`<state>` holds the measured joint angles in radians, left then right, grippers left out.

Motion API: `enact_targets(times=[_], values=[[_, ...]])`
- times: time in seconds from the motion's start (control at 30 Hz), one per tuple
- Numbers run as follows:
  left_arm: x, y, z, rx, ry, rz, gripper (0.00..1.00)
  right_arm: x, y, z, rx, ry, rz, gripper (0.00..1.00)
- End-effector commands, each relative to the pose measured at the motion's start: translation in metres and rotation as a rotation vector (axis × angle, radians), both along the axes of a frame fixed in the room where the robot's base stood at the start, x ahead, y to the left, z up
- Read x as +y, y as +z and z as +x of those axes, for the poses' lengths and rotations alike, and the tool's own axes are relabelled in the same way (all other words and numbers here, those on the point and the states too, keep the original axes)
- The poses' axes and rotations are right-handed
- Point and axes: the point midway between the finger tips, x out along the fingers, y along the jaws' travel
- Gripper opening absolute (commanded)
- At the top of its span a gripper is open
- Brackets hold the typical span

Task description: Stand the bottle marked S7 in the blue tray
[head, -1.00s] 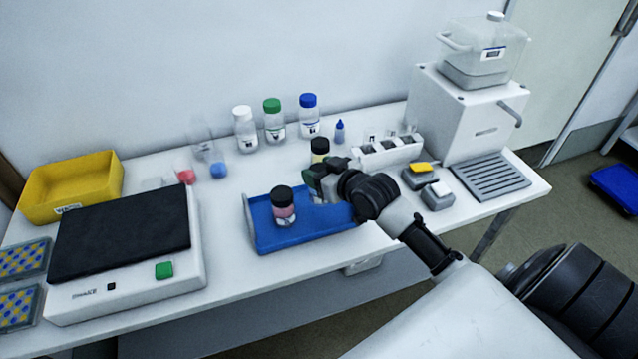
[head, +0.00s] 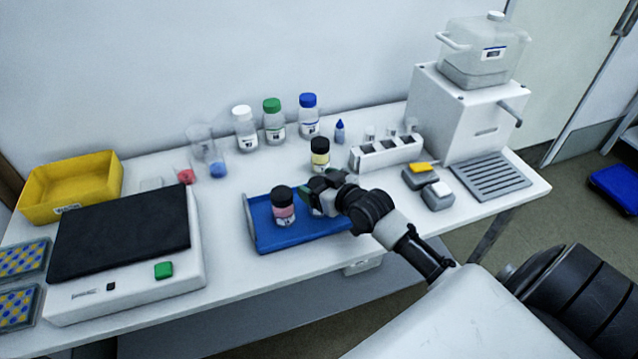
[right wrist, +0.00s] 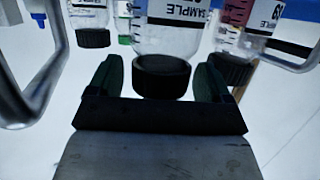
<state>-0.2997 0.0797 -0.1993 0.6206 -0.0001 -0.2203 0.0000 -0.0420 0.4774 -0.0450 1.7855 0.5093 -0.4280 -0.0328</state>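My right gripper (head: 318,186) is over the right part of the blue tray (head: 268,240). In the right wrist view the right gripper (right wrist: 160,72) is open, its fingers on either side of the black cap of a clear bottle (right wrist: 170,35), with gaps visible. That bottle's label reads SAMPLE; its number is cut off. In the head view this clear bottle (head: 316,211) is mostly hidden by the gripper, at the tray's right part. A pink bottle with a black cap (head: 284,210) stands upright in the tray. I cannot read S7 on any bottle. My left gripper is out of view.
A black-capped yellowish bottle (head: 320,158) stands behind the tray. White-, green- and blue-capped bottles (head: 274,125) line the wall. A white rack (head: 386,154) is to the right, a balance (head: 125,285) and yellow bin (head: 72,190) to the left.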

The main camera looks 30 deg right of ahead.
Motion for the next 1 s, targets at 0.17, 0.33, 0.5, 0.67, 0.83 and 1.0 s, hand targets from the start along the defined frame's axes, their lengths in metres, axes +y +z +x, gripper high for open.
enact_targets(times=[0.17, 0.33, 0.5, 0.67, 0.83, 1.0], values=[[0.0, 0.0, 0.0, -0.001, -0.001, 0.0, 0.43, 0.0, 0.0, 0.0, 0.0, 0.0, 0.0, 0.8], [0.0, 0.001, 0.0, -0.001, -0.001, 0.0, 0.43, -0.001, 0.005, -0.007, 0.001, 0.0, 0.0, 0.8], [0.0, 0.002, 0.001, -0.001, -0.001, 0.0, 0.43, -0.006, 0.013, -0.038, 0.003, 0.002, -0.003, 0.8], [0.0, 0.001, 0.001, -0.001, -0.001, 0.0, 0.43, -0.011, 0.023, -0.072, 0.004, 0.001, -0.002, 0.8], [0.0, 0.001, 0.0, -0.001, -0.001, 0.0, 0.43, -0.015, 0.032, -0.098, 0.003, 0.0, 0.0, 0.8], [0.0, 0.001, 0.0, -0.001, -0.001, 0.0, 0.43, -0.017, 0.038, -0.111, 0.0, 0.001, 0.0, 0.8]])
